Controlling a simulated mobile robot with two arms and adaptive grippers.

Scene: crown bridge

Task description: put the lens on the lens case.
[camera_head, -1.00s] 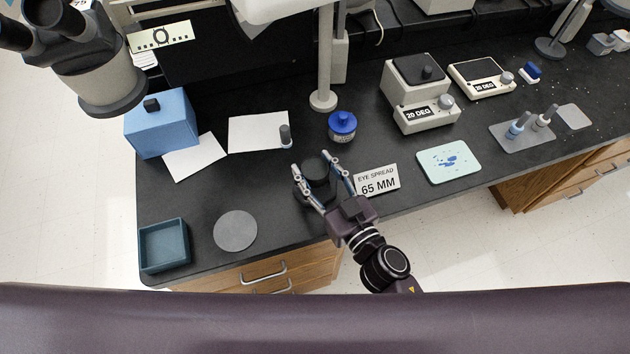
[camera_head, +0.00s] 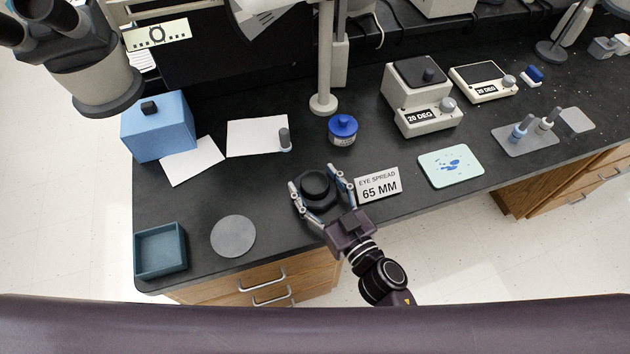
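The lens, a short black cylinder with a round dark top (camera_head: 315,182), is near the front edge of the dark bench. A wider black round piece, which looks like the lens case (camera_head: 322,205), shows just under it. The lens appears to rest on it, though black on black hides the exact contact. My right gripper (camera_head: 314,177) reaches in from the front, with one finger on each side of the lens. Its fingers are spread and bowed, and it looks open around the lens. My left gripper is not in view.
An "EYE SPREAD 65 MM" sign (camera_head: 379,185) stands close to the right of my gripper. A blue-lidded jar (camera_head: 342,129) and a lamp post (camera_head: 323,60) are behind it. A grey disc (camera_head: 233,237) and a teal tray (camera_head: 161,250) lie left.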

